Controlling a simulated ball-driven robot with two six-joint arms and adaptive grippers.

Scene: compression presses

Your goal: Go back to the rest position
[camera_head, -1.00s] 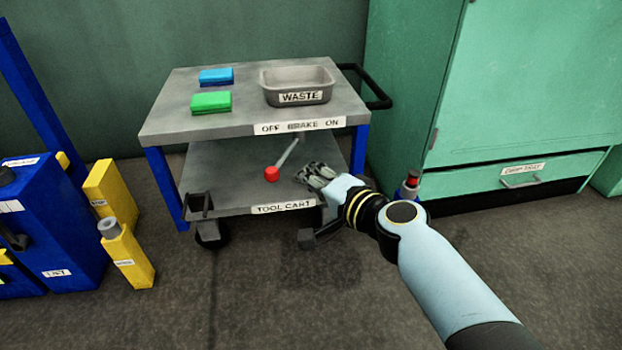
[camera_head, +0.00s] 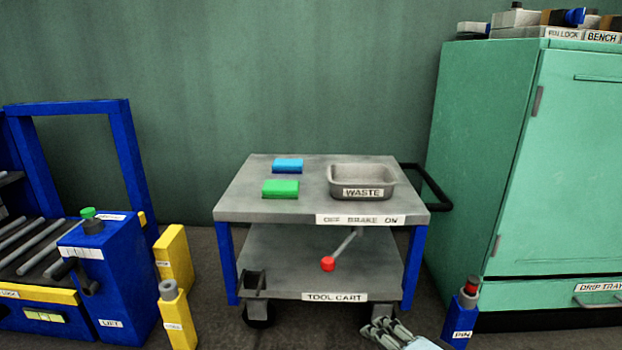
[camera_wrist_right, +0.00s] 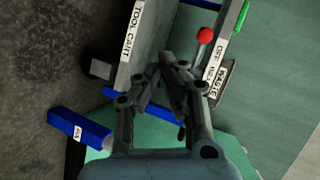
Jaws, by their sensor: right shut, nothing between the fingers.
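My right gripper (camera_head: 390,328) shows at the bottom edge of the head view, below and in front of the tool cart (camera_head: 320,297). It is shut and empty. In the right wrist view my right gripper (camera_wrist_right: 158,72) has its fingertips together, with the cart (camera_wrist_right: 150,35) beyond them. The brake lever with a red knob (camera_head: 328,264) hangs under the cart's top, apart from the gripper; its knob also shows in the right wrist view (camera_wrist_right: 205,35). My left gripper is not in view.
A blue sponge (camera_head: 287,165), a green sponge (camera_head: 281,188) and a waste tray (camera_head: 363,193) are on the cart top. A blue pin post (camera_head: 460,318) stands right of my gripper, before the green cabinet (camera_head: 500,170). A blue lift unit (camera_head: 105,280) and yellow blocks (camera_head: 174,258) stand left.

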